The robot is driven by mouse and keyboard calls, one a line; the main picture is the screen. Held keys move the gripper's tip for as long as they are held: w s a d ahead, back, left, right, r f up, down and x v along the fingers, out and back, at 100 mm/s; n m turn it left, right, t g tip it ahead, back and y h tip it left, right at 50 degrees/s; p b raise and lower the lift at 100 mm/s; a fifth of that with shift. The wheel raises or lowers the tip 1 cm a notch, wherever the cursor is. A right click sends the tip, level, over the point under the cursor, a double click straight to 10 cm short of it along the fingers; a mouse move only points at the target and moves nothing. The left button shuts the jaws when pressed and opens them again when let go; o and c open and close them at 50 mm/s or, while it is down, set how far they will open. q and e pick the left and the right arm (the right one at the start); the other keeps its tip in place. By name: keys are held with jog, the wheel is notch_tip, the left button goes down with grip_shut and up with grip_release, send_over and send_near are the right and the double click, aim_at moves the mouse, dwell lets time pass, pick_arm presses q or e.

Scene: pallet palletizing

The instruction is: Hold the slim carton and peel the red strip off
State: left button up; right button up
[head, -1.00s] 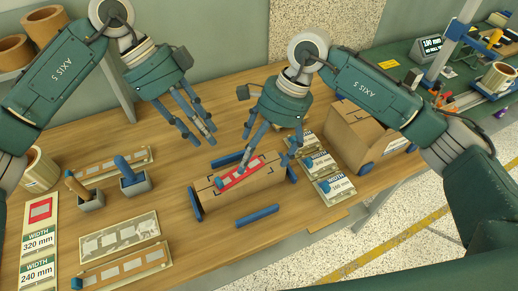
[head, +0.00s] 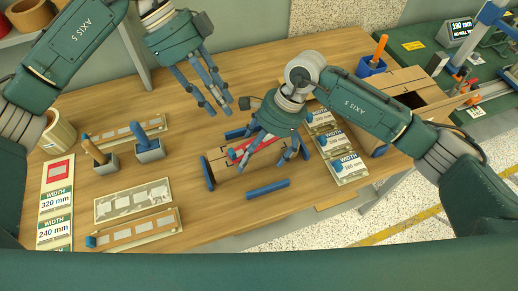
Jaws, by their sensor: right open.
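The slim brown carton (head: 222,170) lies on the wooden table between blue stops. The red strip (head: 237,151) runs along its top, partly hidden by my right gripper. My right gripper (head: 266,161) is open, with its fingers low over the carton and strip. Whether the fingers touch them I cannot tell. My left gripper (head: 215,108) is above the table behind the carton, its fingers apart and empty.
Width cards (head: 332,143) lie right of the carton, before a larger open box (head: 387,84). A loose blue bar (head: 267,188) lies in front. Two small holders (head: 150,150) and label sheets (head: 132,202) lie left. Bare table lies between.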

jog(key=c, duration=1.4)
pick_arm(q)
jog(key=shift+s+d+f+m+y, duration=0.2)
jog(key=shift+s+m+y, duration=0.05)
jog(key=shift+m+y, duration=0.05)
jog(key=shift+c, duration=0.2)
jog(key=m+t+y, duration=0.3)
jog(key=m+y, duration=0.2)
jog(key=m, duration=0.1)
send_near(234, 157)
jog(key=shift+w+a+f, duration=0.1)
jog(key=shift+a+f, duration=0.1)
jog(key=shift+f, duration=1.35)
jog(key=shift+w+a+f, duration=0.1)
jog(key=shift+a+f, duration=0.05)
jog(key=shift+f, duration=1.45)
jog(key=shift+c, duration=0.5)
grip_shut()
jog(key=shift+d+r+h, duration=0.1)
jog(key=shift+d+h, duration=0.05)
jog(key=shift+h, duration=0.15)
